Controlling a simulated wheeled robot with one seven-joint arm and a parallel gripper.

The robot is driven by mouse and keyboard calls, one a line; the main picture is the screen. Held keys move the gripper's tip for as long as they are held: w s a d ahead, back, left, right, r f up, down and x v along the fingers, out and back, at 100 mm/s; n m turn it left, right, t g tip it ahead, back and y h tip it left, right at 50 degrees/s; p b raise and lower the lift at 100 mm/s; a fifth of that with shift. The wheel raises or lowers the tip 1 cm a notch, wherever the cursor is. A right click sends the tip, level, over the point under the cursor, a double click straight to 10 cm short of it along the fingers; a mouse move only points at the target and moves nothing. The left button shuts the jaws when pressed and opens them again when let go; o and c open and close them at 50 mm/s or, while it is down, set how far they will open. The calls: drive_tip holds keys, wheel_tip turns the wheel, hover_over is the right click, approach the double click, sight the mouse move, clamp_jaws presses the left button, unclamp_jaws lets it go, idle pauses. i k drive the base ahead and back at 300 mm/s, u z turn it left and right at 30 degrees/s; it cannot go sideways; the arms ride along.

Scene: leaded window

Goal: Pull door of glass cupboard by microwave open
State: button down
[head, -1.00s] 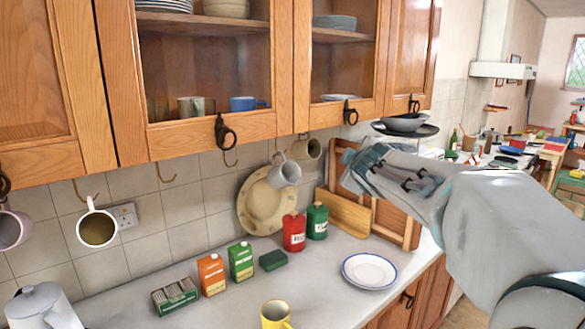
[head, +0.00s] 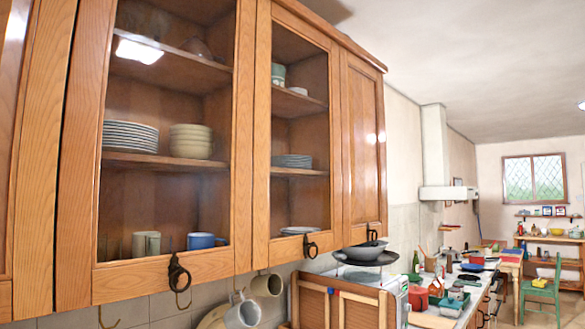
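The wooden wall cupboard has two glass doors, both shut. The wide left glass door (head: 140,273) has a dark ring handle (head: 178,272) at its lower right. The narrower right glass door (head: 262,130) has a dark ring handle (head: 311,245) at its bottom right. Plates, bowls and mugs show behind the glass. I cannot clearly make out a microwave; a whitish box-like thing beyond the wooden rack is partly hidden. My gripper is not in the head view now.
A solid wooden door (head: 362,145) adjoins on the right, shut. Mugs (head: 243,312) hang below the cupboard. A counter with pots, a green chair (head: 541,288) and a window (head: 534,179) lie farther right.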

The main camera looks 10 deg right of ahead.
sight(266, 254)
drive_tip(key=z, duration=1.65)
drive_tip(key=i, duration=2.55)
drive_tip(key=u, duration=1.85)
